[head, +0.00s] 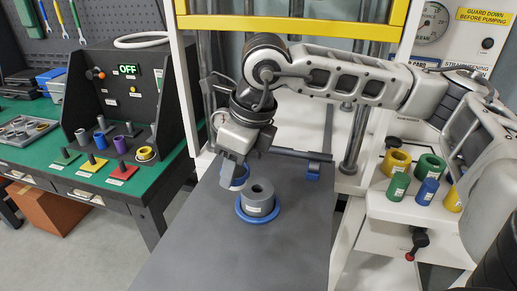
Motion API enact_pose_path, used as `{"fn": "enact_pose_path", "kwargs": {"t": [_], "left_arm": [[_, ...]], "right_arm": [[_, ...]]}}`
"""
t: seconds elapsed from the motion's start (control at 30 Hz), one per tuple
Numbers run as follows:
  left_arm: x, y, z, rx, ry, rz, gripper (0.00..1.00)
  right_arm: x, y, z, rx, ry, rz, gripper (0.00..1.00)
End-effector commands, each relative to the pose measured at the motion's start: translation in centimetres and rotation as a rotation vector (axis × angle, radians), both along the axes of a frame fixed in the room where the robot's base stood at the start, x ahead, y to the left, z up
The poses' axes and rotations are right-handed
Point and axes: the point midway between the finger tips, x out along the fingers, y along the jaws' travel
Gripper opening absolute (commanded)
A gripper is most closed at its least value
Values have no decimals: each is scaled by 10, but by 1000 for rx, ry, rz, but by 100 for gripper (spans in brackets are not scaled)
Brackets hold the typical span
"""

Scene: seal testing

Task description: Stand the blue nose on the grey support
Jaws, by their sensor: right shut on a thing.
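My right gripper (236,165) reaches down from the right arm over the dark press table, pointing downward. It is shut on a blue piece, taken as the blue nose (240,183), which shows only partly below the fingers. The grey support (262,203), a short upright cylinder with a hole in its top, stands on the table with a blue ring (243,214) around its base. The held piece is just behind and left of the support's top; whether they touch is hard to tell. My left gripper is out of view.
The grey press table (190,250) is clear in front. Press columns (356,140) and a yellow guard bar (300,24) stand behind. At right, a white shelf (395,208) holds yellow, green and blue rings and plugs. At left, a green bench (130,188) carries coloured stands and a control box.

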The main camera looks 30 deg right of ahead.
Motion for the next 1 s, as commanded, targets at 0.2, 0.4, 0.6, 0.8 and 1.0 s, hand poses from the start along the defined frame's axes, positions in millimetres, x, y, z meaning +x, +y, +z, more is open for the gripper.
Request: {"fn": "enact_pose_path", "kwargs": {"t": [0.2,0.4,0.6,0.8,1.0], "left_arm": [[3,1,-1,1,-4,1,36],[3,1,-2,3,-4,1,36],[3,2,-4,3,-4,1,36],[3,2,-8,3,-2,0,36],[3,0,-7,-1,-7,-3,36]], "right_arm": [[-1,-29,10,1,-3,-521,20],[-2,-43,14,3,0,-778,20],[-3,-46,9,3,1,-827,20],[-3,-46,-6,3,2,-825,20],[-3,-46,-19,3,2,-824,20]]}}
